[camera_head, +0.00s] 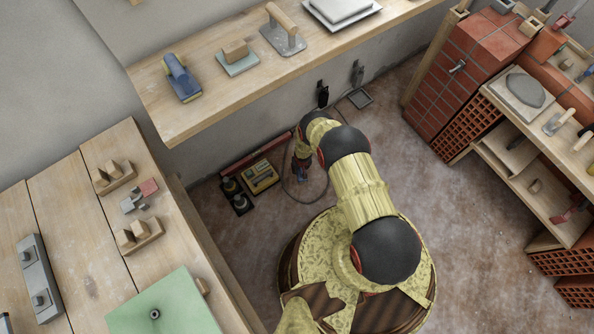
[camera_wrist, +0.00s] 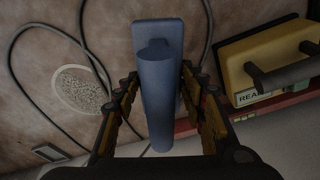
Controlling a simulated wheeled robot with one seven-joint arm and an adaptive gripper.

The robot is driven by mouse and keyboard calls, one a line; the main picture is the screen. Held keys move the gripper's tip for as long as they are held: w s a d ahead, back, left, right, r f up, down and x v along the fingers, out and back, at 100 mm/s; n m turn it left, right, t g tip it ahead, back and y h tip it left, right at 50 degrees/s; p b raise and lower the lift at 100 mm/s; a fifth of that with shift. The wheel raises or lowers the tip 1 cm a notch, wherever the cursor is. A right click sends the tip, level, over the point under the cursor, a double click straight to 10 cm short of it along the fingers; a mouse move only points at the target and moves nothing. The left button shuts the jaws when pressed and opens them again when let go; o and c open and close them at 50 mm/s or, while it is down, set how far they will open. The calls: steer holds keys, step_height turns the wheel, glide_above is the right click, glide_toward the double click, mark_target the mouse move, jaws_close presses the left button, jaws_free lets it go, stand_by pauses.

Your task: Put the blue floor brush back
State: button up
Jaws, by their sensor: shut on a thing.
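A blue tool with a long rounded handle and a flat back plate, which I take to be the blue floor brush (camera_wrist: 157,100), stands between my gripper's fingers in the wrist view. My gripper (camera_wrist: 160,88) is shut on it, a finger on either side. No bristles show from this angle. In the head view my gripper (camera_head: 302,168) is low beyond my arm, near the floor below the wooden shelf, and the brush cannot be made out there.
A yellow case (camera_head: 261,177) stands by the wall; it also shows in the wrist view (camera_wrist: 270,65). A cable (camera_wrist: 70,30) loops over the floor. The wooden shelf (camera_head: 215,105) holds a blue-grey tool (camera_head: 182,79) and trowels. Brick stacks (camera_head: 465,65) stand right.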

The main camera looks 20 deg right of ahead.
steer(key=w+f+b, duration=0.2)
steer(key=f+b, duration=0.1)
steer(key=w+f+b, duration=0.1)
steer(key=b, duration=0.1)
steer(key=shift+w+a+f, duration=0.3)
steer(key=shift+a, duration=0.1)
step_height(320, 180, down, 3)
steer(key=shift+r+b, duration=0.2)
steer(key=shift+b, duration=0.55)
steer(key=shift+f, duration=0.2)
steer(key=o, duration=1.3)
steer(key=shift+f, duration=0.1)
